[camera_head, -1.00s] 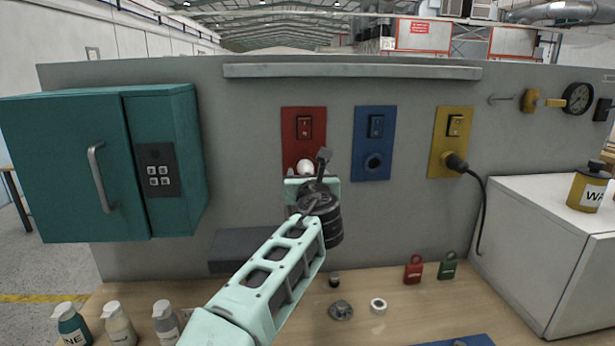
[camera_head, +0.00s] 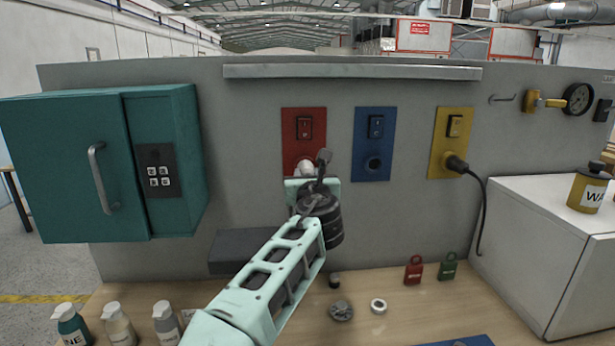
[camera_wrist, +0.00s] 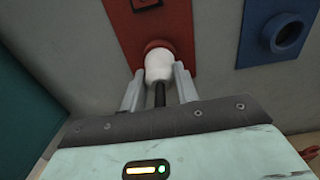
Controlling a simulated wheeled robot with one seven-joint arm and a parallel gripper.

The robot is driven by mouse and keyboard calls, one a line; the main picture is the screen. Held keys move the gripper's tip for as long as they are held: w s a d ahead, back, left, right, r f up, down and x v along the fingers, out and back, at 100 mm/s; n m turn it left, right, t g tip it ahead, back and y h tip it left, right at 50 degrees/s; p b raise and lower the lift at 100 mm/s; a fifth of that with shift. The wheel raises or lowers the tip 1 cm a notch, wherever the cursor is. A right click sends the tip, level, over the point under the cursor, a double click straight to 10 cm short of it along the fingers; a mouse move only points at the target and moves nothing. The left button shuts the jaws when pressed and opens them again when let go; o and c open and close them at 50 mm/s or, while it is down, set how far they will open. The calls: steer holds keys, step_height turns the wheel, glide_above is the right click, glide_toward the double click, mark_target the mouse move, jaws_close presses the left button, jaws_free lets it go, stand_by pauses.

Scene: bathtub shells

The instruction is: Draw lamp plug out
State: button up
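A red panel (camera_head: 304,124) on the grey wall carries a switch above a red round socket (camera_wrist: 157,46). A white plug (camera_wrist: 158,66) with a dark cord (camera_wrist: 160,94) sits at this socket; it also shows in the head view (camera_head: 305,167), partly hidden by my arm. My gripper (camera_wrist: 159,70) has one finger on each side of the white plug, its fingertips close against it. Whether the plug is fully seated cannot be told. A black plug (camera_head: 455,163) with a black cable sits in the yellow panel (camera_head: 441,140).
A blue panel (camera_head: 373,130) with an empty socket is right of the red one. A teal cabinet (camera_head: 60,160) hangs at left. Bottles (camera_head: 117,325), small round parts (camera_head: 341,310) and red and green padlocks (camera_head: 414,269) stand on the wooden bench. A white box (camera_head: 540,220) is at right.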

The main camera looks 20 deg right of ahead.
steer(key=shift+s, duration=0.1)
steer(key=shift+s+a, duration=0.25)
steer(key=shift+s, duration=0.8)
steer(key=shift+s+a, duration=0.2)
steer(key=shift+s, duration=0.85)
steer(key=shift+s, duration=0.1)
steer(key=s, duration=0.2)
steer(key=s+a, duration=0.1)
steer(key=s, duration=0.1)
steer(key=shift+s+p, duration=0.3)
steer(key=shift+s, duration=0.1)
